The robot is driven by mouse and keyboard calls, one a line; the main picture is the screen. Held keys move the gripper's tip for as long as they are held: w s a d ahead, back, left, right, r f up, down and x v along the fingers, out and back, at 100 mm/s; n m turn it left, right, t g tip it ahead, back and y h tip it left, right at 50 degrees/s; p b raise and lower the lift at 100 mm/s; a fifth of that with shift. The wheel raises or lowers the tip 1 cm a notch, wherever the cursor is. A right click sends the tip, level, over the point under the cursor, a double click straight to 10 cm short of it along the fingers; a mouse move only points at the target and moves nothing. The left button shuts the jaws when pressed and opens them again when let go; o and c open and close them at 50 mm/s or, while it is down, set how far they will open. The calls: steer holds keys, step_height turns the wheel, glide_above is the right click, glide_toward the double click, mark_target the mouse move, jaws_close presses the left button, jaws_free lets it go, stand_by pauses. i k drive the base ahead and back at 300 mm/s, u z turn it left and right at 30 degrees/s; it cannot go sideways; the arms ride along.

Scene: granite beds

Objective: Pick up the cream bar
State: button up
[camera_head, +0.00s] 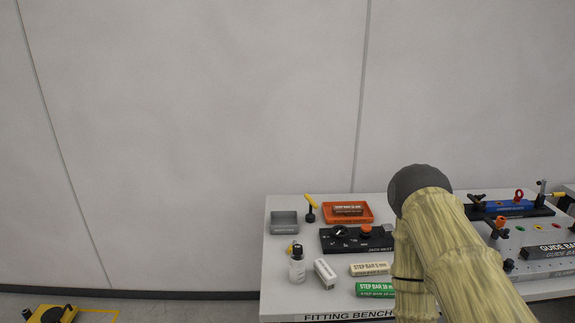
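The cream bar (369,268), lettered STEP BAR, lies flat on the white fitting bench (280,258), near its front. Its right end comes close to my sleeved arm, which covers part of the bench there. My arm rises from the lower right to a dark rounded joint and folds down again. My gripper does not show, so I cannot see whether it is open or shut.
A green step bar (374,289) lies just in front of the cream bar. A white block (325,273) and a white bottle (297,266) stand to its left. Behind are a black jack nest (330,243), an orange tray (366,219) holding a brown bar, and a grey tray (284,229).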

mark_target(376, 268)
steer(key=u, duration=0.05)
steer(key=k, duration=0.5)
steer(key=u, duration=1.1)
steer(key=i, duration=1)
steer(key=z, duration=1.75)
